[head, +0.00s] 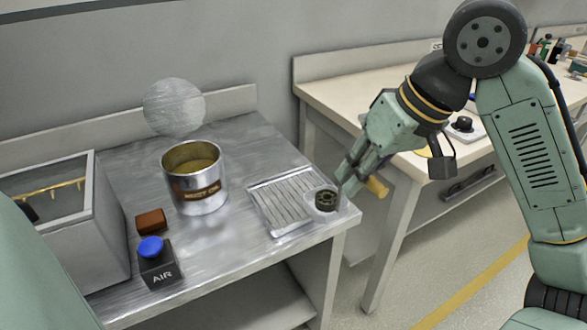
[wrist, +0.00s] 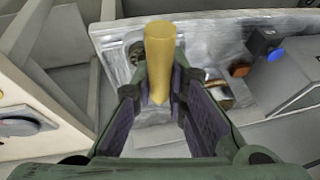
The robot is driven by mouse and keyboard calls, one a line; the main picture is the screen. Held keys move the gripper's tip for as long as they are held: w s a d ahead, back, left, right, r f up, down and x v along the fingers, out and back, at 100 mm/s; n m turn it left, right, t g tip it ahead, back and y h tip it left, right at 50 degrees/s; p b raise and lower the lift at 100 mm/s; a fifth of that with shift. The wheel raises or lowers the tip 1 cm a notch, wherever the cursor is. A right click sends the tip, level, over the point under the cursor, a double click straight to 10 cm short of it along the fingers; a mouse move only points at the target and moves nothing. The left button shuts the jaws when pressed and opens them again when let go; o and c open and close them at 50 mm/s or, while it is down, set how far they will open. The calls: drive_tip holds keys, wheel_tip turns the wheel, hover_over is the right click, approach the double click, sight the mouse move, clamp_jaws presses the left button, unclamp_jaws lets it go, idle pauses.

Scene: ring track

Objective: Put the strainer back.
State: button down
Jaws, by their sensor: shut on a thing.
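My gripper (head: 362,178) is shut on a tan handle (head: 377,187), which I take to be the strainer's. It is just off the right front corner of the metal bench. In the wrist view the handle (wrist: 160,55) stands between the two fingers (wrist: 158,105). The strainer's mesh end cannot be made out clearly. A dark ring-shaped part (head: 326,199) sits in a pale round holder at the bench corner, left of my gripper. A ribbed metal tray (head: 270,212) lies beside it. An open metal can (head: 197,195) holds amber liquid.
A grey mesh-like disc (head: 174,107) shows behind the can. A blue-topped AIR button box (head: 157,262), a brown block (head: 150,221) and a clear-topped case (head: 80,228) stand at left. A gap separates the metal bench from the pale table (head: 345,88).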

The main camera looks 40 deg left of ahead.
drive_tip(key=w+a+f+p, duration=0.1)
drive_tip(key=w+a+f, duration=0.1)
drive_tip(key=a, duration=0.4)
drive_tip(key=w+a+f+p, duration=0.1)
drive_tip(key=w+a+f, duration=0.1)
drive_tip(key=a, duration=0.5)
drive_tip(key=shift+w+a+f, duration=0.15)
drive_tip(key=shift+w+f, duration=0.25)
drive_tip(key=shift+w, duration=0.15)
drive_tip(key=shift+f, duration=0.1)
drive_tip(key=shift+f, duration=0.15)
drive_tip(key=c, duration=1.6)
unclamp_jaws()
